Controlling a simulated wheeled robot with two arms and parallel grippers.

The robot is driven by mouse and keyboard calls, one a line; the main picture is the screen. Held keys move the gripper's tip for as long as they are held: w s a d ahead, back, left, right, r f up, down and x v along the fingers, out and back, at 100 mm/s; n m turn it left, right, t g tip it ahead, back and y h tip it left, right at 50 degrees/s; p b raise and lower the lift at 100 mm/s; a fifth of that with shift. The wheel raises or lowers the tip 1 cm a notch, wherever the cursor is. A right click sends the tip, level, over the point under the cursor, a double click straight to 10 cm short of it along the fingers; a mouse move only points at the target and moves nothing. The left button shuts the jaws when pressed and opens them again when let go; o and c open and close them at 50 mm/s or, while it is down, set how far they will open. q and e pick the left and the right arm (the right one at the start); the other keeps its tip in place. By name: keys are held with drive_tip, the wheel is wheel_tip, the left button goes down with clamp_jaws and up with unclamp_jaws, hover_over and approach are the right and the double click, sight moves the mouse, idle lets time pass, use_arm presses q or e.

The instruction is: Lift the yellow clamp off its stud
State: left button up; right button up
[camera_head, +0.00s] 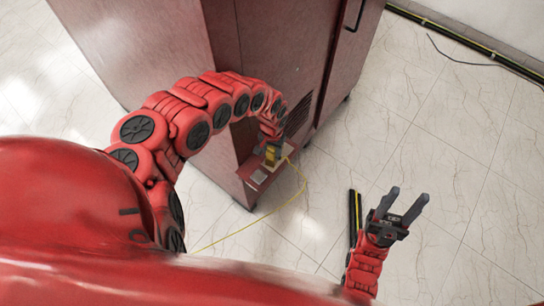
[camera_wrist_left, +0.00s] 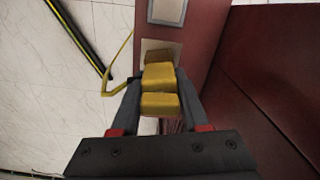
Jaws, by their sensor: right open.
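The yellow clamp (camera_head: 272,158) is at the small red shelf on the cabinet's side in the head view. In the left wrist view the clamp (camera_wrist_left: 160,78) shows as blocky yellow pieces between the two grey fingers. My left gripper (camera_wrist_left: 160,84) has a finger against each side of it and looks shut on it. The stud is hidden beneath the clamp, so I cannot tell whether they touch. A yellow cable (camera_wrist_left: 117,90) runs from beside the clamp toward the floor. My right gripper (camera_head: 407,197) is open and empty, away from the cabinet.
The tall dark red cabinet (camera_head: 275,45) stands beside my left arm. The shelf (camera_head: 247,170) carries pale square plates, one visible in the wrist view (camera_wrist_left: 167,11). The yellow cable (camera_head: 285,203) trails over the tiled floor. Open floor (camera_head: 450,150) lies to the right.

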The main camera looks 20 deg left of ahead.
use_arm(q)
clamp_jaws()
drive_tip(key=shift+r, duration=0.1)
wheel_tip(320, 180, up, 10)
drive_tip(key=p, duration=0.3)
wheel_tip(320, 180, up, 7)
drive_tip(key=p, duration=0.7)
